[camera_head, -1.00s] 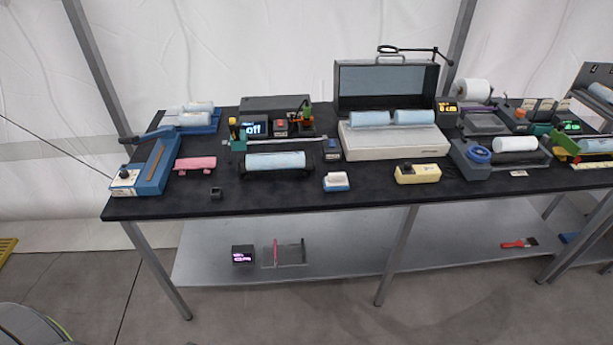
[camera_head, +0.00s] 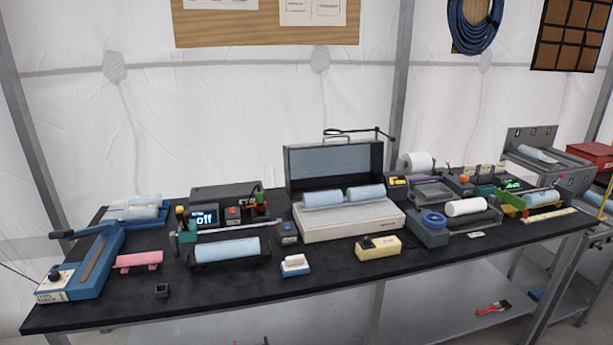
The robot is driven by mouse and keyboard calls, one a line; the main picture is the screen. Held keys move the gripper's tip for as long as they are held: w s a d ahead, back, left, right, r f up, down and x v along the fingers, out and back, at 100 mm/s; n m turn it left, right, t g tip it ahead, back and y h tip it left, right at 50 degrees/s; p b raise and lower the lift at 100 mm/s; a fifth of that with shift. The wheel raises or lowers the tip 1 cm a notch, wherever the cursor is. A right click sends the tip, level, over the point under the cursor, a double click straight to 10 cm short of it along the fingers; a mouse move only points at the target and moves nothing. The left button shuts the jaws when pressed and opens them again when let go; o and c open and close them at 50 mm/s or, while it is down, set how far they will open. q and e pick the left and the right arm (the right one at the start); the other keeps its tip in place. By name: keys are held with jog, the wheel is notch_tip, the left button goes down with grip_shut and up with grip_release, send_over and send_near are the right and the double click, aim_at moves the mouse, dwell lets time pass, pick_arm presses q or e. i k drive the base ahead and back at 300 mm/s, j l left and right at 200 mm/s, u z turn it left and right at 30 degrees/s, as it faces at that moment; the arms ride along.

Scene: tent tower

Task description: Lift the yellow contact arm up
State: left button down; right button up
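No part labelled as a contact arm can be made out for certain at this size. A small upright yellow part (camera_head: 181,215) stands on a green block (camera_head: 187,235) at the left end of a rail, behind a light blue roll (camera_head: 227,249). Another yellow part (camera_head: 510,201) shows on a green-and-yellow device at the right end of the table, beside a light blue roll (camera_head: 542,198). Whether either is raised or lowered I cannot tell. Neither of my grippers shows in the view.
The black tabletop (camera_head: 330,271) carries several devices. A blue sealer (camera_head: 92,262) stands at the left, an open grey case (camera_head: 335,168) at the back middle, and a yellow box (camera_head: 378,248) near the front. The front strip is mostly clear.

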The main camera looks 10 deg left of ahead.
aim_at(180, 217)
jog(key=u, duration=0.85)
